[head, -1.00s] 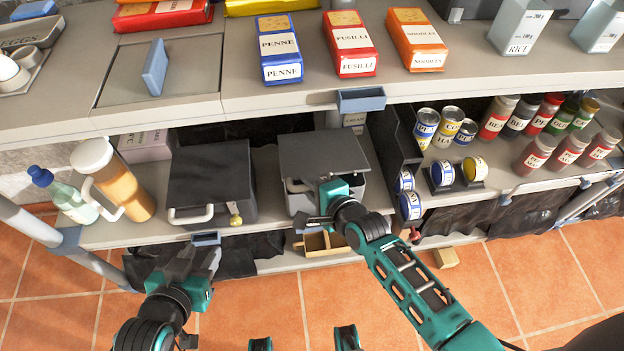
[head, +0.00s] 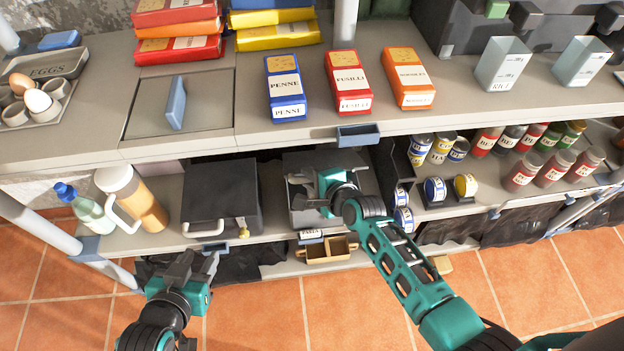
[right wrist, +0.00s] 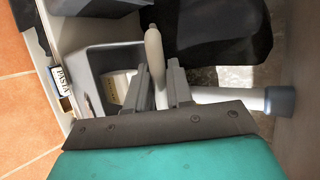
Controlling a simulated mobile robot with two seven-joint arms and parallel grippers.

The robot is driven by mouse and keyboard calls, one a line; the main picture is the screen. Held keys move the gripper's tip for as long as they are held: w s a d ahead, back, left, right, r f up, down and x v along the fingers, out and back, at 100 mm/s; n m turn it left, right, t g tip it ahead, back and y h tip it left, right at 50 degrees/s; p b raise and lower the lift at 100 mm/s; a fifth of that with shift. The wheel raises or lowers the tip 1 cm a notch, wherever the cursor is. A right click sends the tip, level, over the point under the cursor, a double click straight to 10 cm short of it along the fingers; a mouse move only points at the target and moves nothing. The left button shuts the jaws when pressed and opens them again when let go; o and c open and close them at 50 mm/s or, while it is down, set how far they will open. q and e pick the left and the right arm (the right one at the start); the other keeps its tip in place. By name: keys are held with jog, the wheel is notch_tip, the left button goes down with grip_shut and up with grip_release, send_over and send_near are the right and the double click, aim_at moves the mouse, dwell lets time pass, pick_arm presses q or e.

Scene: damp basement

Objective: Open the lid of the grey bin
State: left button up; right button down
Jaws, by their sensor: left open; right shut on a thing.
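The grey bin (head: 302,219) stands on the middle shelf, right of a dark box. Its lid (head: 352,160) looks raised and tilted back, though my gripper and arm cover part of it. My right gripper (head: 322,192) is at the bin's front and top. In the right wrist view its fingers (right wrist: 158,92) are shut on the pale lid handle (right wrist: 154,50). Beside it a grey opening (right wrist: 108,65) with something tan inside shows, likely the bin's inside. My left gripper (head: 192,268) is open and empty, low in front of the shelf.
The dark box (head: 218,190) with a pale handle stands close on the left. The upper counter (head: 240,125) overhangs the bin and holds pasta packets. Cans (head: 435,188) stand to the right. A small tan divided tray (head: 328,252) lies below. The floor in front is clear.

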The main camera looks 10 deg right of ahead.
jog(key=shift+w+r, duration=0.1)
jog(key=c, duration=1.1)
grip_release()
jog(key=v, duration=1.3)
